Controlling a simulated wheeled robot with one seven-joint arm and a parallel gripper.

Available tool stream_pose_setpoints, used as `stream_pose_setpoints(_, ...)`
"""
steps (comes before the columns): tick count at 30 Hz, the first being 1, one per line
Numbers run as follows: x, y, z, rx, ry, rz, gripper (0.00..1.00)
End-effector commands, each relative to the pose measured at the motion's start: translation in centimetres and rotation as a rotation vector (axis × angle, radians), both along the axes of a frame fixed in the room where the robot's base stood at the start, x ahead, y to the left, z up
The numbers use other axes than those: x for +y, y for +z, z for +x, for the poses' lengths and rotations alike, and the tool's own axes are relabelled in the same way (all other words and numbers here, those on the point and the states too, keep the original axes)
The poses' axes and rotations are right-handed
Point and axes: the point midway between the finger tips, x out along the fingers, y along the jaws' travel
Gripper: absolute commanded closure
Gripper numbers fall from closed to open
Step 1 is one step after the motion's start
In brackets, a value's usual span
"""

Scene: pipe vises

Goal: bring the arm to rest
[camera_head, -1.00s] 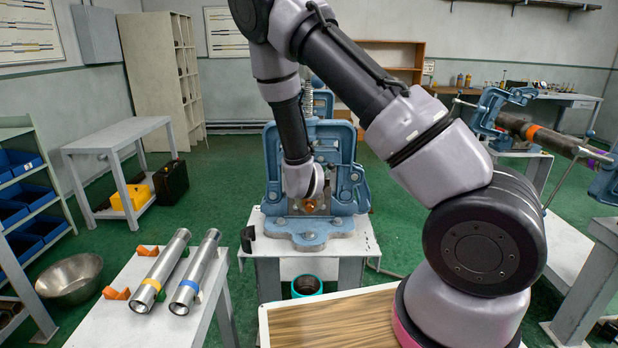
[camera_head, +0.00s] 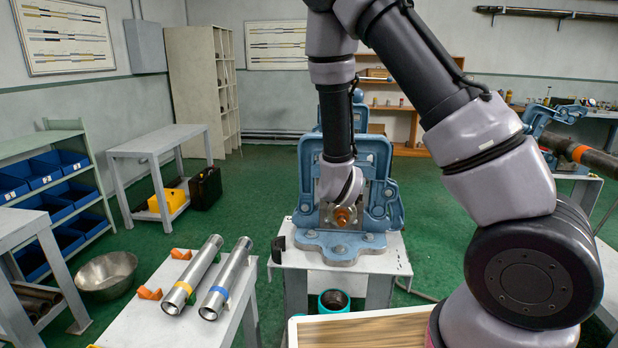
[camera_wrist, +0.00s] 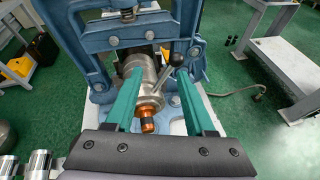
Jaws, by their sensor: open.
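My gripper (camera_wrist: 158,108) shows in the wrist view as two teal fingers, spread apart and open. Between and beyond the fingers is a metal valve-like fitting (camera_wrist: 142,68) with a copper-coloured end (camera_wrist: 147,122) and a lever with a dark ball knob. The fitting sits in the blue pipe vise (camera_wrist: 98,42); I cannot tell whether the fingers touch it. In the head view my arm hangs down in front of the blue vise (camera_head: 309,205), and the copper-coloured end (camera_head: 342,217) shows just below my wrist. My fingers are hidden in the head view.
Two steel tubes, one with a yellow band (camera_head: 192,275) and one with a blue band (camera_head: 228,279), lie on a side table (camera_head: 135,330) at the left with orange blocks. A metal bowl (camera_head: 106,272) and blue bins stand further left. Another vise with a pipe (camera_head: 597,160) is at right.

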Motion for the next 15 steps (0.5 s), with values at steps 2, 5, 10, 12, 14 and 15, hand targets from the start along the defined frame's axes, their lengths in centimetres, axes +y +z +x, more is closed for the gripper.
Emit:
stream_pose_setpoints(2,-3.1,2.9,-0.4,-0.056,-0.158,0.095,0.45)
stream_pose_setpoints(5,-7.2,6.0,-2.1,-0.123,-0.382,0.237,0.45)
stream_pose_setpoints(10,-12.6,9.8,-6.4,-0.225,-0.748,0.493,0.45)
stream_pose_setpoints(12,-14.2,11.0,-8.6,-0.263,-0.893,0.605,0.45)
stream_pose_setpoints(14,-15.1,11.8,-10.5,-0.293,-1.012,0.707,0.45)
stream_pose_setpoints(15,-15.6,12.3,-11.7,-0.313,-1.089,0.776,0.45)
